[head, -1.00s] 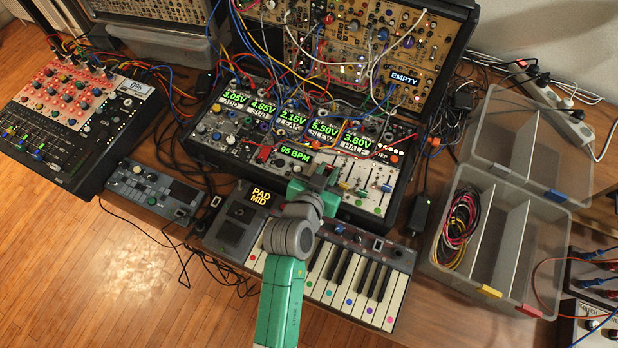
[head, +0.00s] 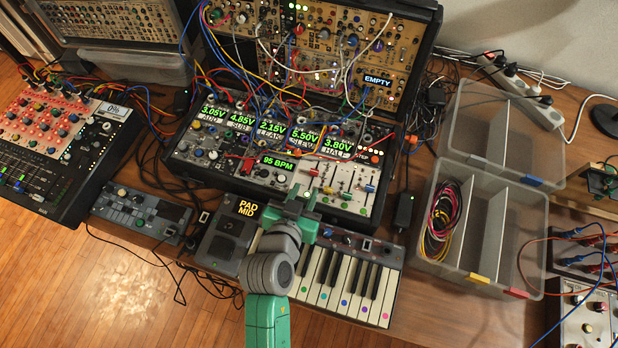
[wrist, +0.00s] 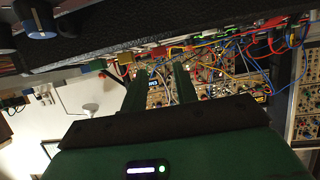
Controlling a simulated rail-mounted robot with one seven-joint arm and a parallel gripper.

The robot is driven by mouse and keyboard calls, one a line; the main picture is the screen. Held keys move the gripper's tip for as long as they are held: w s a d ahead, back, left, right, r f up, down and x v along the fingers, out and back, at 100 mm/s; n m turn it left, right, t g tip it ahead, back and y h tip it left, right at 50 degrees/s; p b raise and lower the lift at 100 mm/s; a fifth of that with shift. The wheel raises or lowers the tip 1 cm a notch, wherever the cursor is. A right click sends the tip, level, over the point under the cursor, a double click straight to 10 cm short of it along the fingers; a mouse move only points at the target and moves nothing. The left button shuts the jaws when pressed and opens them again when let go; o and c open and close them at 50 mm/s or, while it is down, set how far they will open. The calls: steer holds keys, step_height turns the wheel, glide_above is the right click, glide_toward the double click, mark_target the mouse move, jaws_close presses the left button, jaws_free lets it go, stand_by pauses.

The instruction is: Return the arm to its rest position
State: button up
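My green arm comes up from the bottom of the head view, over the left part of the keyboard (head: 345,285). My gripper (head: 303,196) is at the front edge of the modular synth case (head: 225,182), near its lower row of modules. In the wrist view my gripper (wrist: 160,82) shows two green fingers with a clear gap between them and nothing held. Patch cables and gold modules (wrist: 215,80) show beyond the fingers. In the head view the fingertips are small and partly hidden by the wrist.
A mixer (head: 60,150) and a small blue-grey device (head: 140,210) lie at left. A clear divided bin (head: 480,235) with coiled cables (head: 440,220) stands at right. Patch cables loop over the case. A power strip (head: 515,85) lies at the back right.

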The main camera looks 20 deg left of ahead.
steer(key=shift+s+r, duration=0.25)
steer(key=shift+s, duration=0.3)
